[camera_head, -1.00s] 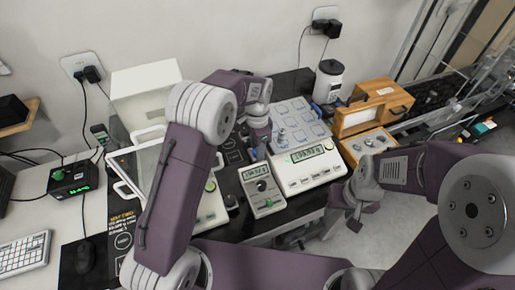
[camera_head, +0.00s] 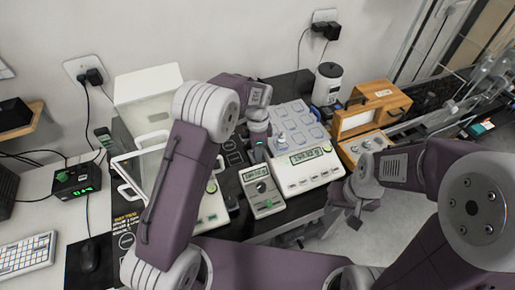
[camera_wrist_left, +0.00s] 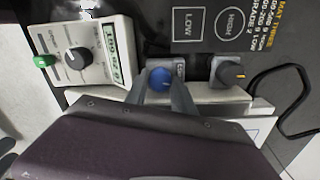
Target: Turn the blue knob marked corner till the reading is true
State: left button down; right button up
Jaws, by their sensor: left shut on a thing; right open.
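The blue knob (camera_wrist_left: 160,78) is in the left wrist view, between the two fingers of my left gripper (camera_wrist_left: 163,90), which is shut on it. In the head view my left gripper (camera_head: 261,152) is at the back left edge of the white balance, and hides the knob there. The balance's display (camera_head: 306,156) faces me, but its digits are too small to read surely. My right gripper (camera_head: 354,214) is open and empty, right of the balance and in front of it.
A grey meter (camera_head: 262,192) with a black dial stands left of the balance; it also shows in the left wrist view (camera_wrist_left: 85,50). A wooden box (camera_head: 372,110) and white jar (camera_head: 327,83) stand behind right.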

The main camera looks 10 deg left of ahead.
pick_arm(q)
jog(key=c, duration=1.3)
grip_release()
jog(key=shift+c, duration=0.2)
notch_tip(320, 180, up, 9)
jog(key=shift+p, duration=0.35)
jog(key=shift+r, duration=0.1)
